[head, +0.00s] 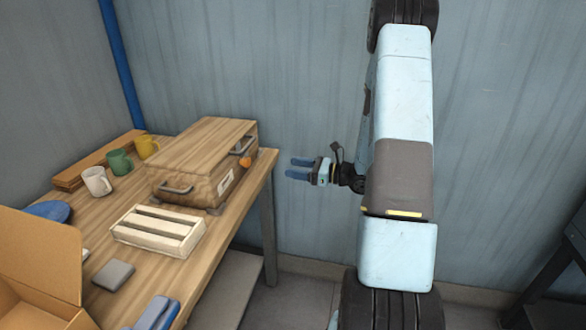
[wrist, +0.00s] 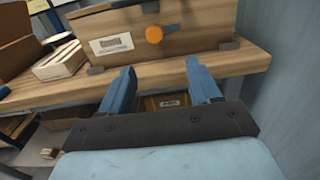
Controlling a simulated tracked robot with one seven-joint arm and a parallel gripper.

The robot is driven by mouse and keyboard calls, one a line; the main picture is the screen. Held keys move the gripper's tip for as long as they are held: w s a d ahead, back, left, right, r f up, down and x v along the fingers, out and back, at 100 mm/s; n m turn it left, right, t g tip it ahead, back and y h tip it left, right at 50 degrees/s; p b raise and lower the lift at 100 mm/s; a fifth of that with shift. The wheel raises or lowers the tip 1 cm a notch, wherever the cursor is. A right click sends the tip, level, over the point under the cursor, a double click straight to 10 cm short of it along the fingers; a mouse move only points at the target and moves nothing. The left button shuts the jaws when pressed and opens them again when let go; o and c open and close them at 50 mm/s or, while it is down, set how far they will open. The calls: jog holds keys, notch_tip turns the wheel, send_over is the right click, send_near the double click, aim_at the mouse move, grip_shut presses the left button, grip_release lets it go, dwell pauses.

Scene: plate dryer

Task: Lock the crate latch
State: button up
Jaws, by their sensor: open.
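The wooden crate (head: 205,160) stands on the wooden table (head: 128,214), near its right end, with its lid down. A latch with an orange knob (head: 245,162) is on the crate's right face. In the wrist view the orange knob (wrist: 154,34) is on the crate face (wrist: 185,32), above and between my fingers. Whether the latch is locked I cannot tell. My gripper (head: 299,168) is open and empty, to the right of the crate and apart from it. Its two blue fingers also show in the wrist view (wrist: 157,85), in front of the table edge.
A slatted white wooden box (head: 158,230) sits in front of the crate. White, green and yellow mugs (head: 119,162) stand left of it. An open cardboard box (head: 40,260) is at the front left. A wall is behind; the space between gripper and crate is clear.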

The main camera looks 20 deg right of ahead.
jog(key=shift+v, duration=1.35)
jog(key=v, duration=1.4)
jog(key=shift+f, duration=0.1)
